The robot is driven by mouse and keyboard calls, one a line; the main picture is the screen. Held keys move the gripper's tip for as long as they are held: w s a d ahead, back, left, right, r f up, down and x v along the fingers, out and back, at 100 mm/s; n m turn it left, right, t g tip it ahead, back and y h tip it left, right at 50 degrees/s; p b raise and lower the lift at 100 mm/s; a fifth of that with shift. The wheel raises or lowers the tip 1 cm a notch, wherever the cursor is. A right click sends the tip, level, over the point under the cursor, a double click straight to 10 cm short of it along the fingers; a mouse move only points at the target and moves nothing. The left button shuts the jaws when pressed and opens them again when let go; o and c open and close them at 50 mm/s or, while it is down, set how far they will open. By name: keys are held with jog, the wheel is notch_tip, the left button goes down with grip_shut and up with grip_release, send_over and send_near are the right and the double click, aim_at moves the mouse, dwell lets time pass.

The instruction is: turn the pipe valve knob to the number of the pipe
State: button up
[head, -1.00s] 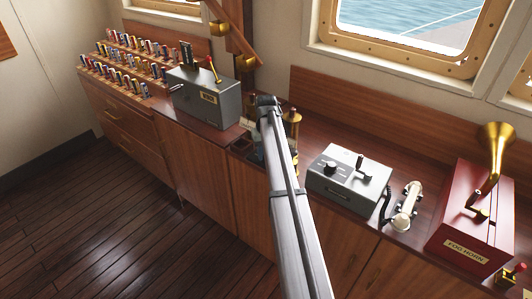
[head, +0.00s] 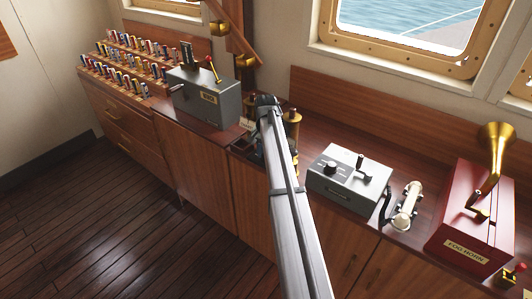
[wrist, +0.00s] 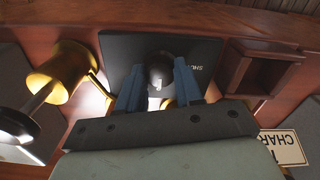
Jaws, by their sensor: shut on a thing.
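In the wrist view, a dark round knob (wrist: 160,68) stands on a black plate (wrist: 122,48) with partly readable white letters. My gripper (wrist: 160,82) has its two blue fingers on either side of the knob, shut on it. Which way the knob points, and any number by it, cannot be read. In the head view my own arm covers the knob and most of the gripper. No pipe with a readable number shows.
A brass fitting (wrist: 58,75) lies left of the plate in the wrist view. A wooden box (wrist: 255,72) and a lettered sign (wrist: 284,148) are at right. In the head view, a grey box (head: 205,97) and a grey control box (head: 347,181) flank my arm.

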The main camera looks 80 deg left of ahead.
dwell(0.5)
jog(key=o, duration=1)
jog(key=shift+o, duration=0.2)
jog(key=shift+r, duration=0.1)
notch_tip(320, 180, up, 14)
dwell(0.3)
